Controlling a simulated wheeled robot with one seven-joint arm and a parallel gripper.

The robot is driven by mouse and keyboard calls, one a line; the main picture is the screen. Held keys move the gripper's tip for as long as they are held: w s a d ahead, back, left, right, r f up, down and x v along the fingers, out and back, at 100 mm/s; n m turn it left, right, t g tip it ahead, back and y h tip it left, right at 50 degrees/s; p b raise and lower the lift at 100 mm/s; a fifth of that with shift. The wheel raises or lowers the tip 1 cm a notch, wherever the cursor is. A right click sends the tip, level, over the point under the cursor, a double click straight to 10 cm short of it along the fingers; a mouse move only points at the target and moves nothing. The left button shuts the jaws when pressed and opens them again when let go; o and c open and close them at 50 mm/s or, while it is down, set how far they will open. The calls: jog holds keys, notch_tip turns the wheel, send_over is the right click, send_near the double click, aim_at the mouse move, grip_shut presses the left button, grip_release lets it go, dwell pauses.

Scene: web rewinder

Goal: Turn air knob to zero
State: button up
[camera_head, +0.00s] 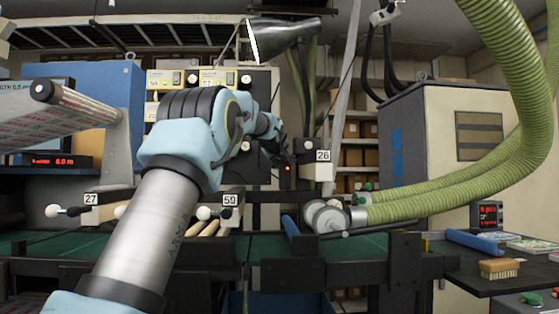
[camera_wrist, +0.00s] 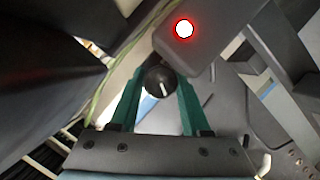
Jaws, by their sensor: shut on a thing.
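The black round knob (camera_wrist: 160,79) with a white pointer line shows in the wrist view between my green fingers. The pointer slants toward the lower right in that view. My gripper (camera_wrist: 159,88) is shut on the knob, one finger on each side. In the head view my arm reaches to the dark machine panel in the middle, and the knob and fingertips are hidden or too small to make out there. A red lit lamp (camera_wrist: 184,29) sits on a dark block just beyond the knob; it also shows in the head view (camera_head: 287,168).
A label plate marked 26 (camera_head: 322,156) is right of my gripper. Thick green hoses (camera_head: 430,200) curve along the right. White-ended levers (camera_head: 205,213) stand below my wrist. A small red display (camera_head: 487,215) is at right, its digits hard to read. A brush (camera_head: 499,267) lies on the right table.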

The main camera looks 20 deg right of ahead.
grip_shut()
jog(key=shift+f+n+b, duration=0.1)
jog(key=shift+n+b, duration=0.2)
jog(key=shift+b, duration=0.1)
jog(key=shift+a+f+n+h+b, duration=0.1)
jog(key=shift+n+h+b, duration=0.6)
jog(key=shift+n+b, duration=0.35)
jog(key=shift+n+t+h+b, duration=0.4)
jog(key=shift+n+h+b, duration=0.1)
jog(key=shift+n+b, duration=0.55)
jog(key=o, duration=0.9)
grip_release()
jog(key=shift+o, duration=0.2)
